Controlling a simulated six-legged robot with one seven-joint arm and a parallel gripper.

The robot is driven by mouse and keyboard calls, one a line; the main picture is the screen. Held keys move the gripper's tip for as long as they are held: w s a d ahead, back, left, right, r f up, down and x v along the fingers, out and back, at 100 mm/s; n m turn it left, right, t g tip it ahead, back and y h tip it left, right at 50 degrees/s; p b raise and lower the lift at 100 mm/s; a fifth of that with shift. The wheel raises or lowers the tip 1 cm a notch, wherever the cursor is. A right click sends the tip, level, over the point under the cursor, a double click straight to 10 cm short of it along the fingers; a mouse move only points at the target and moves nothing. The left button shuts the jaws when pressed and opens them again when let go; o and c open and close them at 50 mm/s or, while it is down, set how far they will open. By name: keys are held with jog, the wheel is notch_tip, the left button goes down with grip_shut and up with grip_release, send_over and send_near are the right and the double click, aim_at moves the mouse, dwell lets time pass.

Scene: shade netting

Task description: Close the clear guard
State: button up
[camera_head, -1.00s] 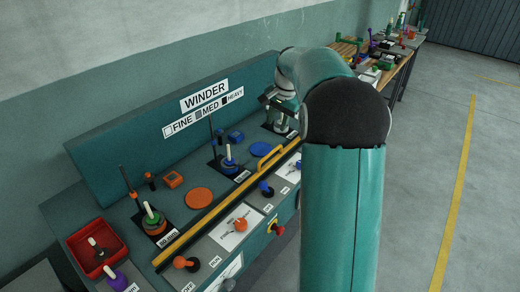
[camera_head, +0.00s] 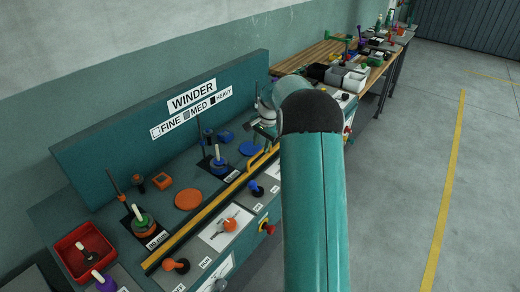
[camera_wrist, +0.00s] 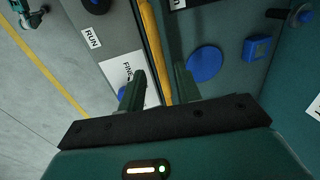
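A yellow bar (camera_head: 207,210) with a dark edge runs along the front of the winder console. A raised yellow handle (camera_head: 262,157) stands near its right part. The clear guard's panel itself cannot be made out, so its angle is unclear. My gripper (camera_head: 263,128) is over the right part of the console, just beyond the handle in the head view. In the wrist view, my gripper (camera_wrist: 158,85) has its two fingers apart, with a yellow length (camera_wrist: 152,40) running between them. Whether the fingers touch it cannot be told.
Spindles with green (camera_head: 143,222) and blue (camera_head: 218,163) spools stand on the deck. A red bin (camera_head: 84,252) is at left. Knobs and a red stop button (camera_head: 268,229) line the front. A cluttered wooden bench (camera_head: 312,58) stands behind right; the floor at right is clear.

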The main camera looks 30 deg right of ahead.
aim_at(260, 153)
jog(key=f, duration=0.3)
jog(key=shift+w+a+f, duration=0.15)
jog(key=shift+w, duration=0.2)
grip_shut()
notch_tip(260, 153, up, 18)
dwell(0.3)
